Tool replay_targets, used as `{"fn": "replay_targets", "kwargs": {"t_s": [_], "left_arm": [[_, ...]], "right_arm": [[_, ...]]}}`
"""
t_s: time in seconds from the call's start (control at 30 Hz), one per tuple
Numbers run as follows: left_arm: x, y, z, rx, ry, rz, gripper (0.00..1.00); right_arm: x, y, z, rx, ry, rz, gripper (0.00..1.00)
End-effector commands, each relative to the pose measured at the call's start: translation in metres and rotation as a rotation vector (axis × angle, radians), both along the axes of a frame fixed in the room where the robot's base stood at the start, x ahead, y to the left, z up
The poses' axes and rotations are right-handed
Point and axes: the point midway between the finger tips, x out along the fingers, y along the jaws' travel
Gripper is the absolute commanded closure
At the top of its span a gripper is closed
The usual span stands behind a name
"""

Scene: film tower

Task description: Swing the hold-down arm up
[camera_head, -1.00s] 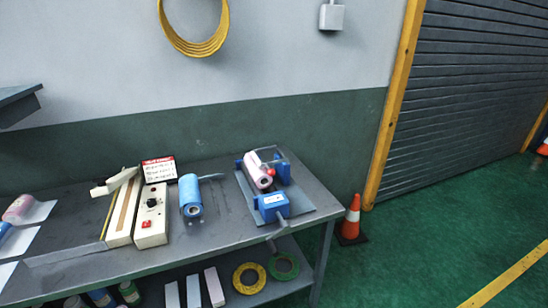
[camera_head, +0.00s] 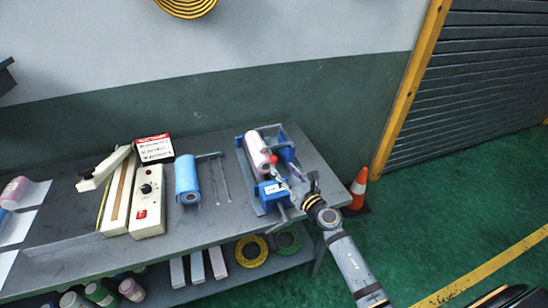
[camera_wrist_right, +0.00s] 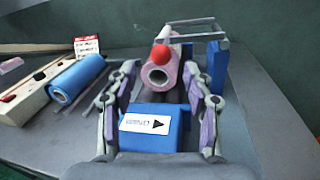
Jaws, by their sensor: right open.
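The winding stand (camera_head: 262,196) is at the right end of the table, with blue blocks and a pink film roll (camera_head: 257,152) on it. The hold-down arm looks like the grey bar frame (camera_wrist_right: 195,24) beside the roll in the wrist view. A red knob (camera_wrist_right: 160,55), also in the head view (camera_head: 273,159), shows in front of the roll. My right gripper (camera_head: 291,177) is over the stand's right side. In the wrist view my right gripper (camera_wrist_right: 160,80) is open, its fingers either side of the labelled blue block (camera_wrist_right: 150,128) and the knob beyond. I cannot tell any contact. My left gripper is out of view.
A blue roll (camera_head: 188,178) and a cream sealer (camera_head: 149,205) stand left of the stand. A red and white sign (camera_head: 154,148) is behind them. An orange cone (camera_head: 358,188) stands on the floor right of the table. The lower shelf holds tape rings (camera_head: 251,251).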

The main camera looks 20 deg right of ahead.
Motion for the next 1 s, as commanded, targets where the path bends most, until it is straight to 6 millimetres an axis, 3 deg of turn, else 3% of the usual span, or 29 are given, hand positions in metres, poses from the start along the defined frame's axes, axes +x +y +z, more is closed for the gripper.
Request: {"fn": "replay_targets", "kwargs": {"t_s": [0.1,0.3,0.47,0.7,0.77,1.0], "left_arm": [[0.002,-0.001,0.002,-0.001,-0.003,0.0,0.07],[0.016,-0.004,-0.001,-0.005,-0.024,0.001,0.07],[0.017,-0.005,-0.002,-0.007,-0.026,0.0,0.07],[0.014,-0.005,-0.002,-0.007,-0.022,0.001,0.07],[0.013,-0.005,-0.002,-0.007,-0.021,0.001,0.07],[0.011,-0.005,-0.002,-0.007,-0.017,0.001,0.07]], "right_arm": [[0.027,0.007,0.002,0.005,-0.002,0.001,0.49],[0.061,0.014,0.0,0.003,0.0,-0.001,0.49],[0.072,0.017,0.0,0.004,0.0,-0.001,0.49],[0.073,0.017,0.0,0.003,0.001,-0.001,0.49],[0.073,0.017,0.0,0.004,0.001,-0.001,0.54],[0.073,0.017,0.0,0.004,0.001,-0.001,0.87]]}}
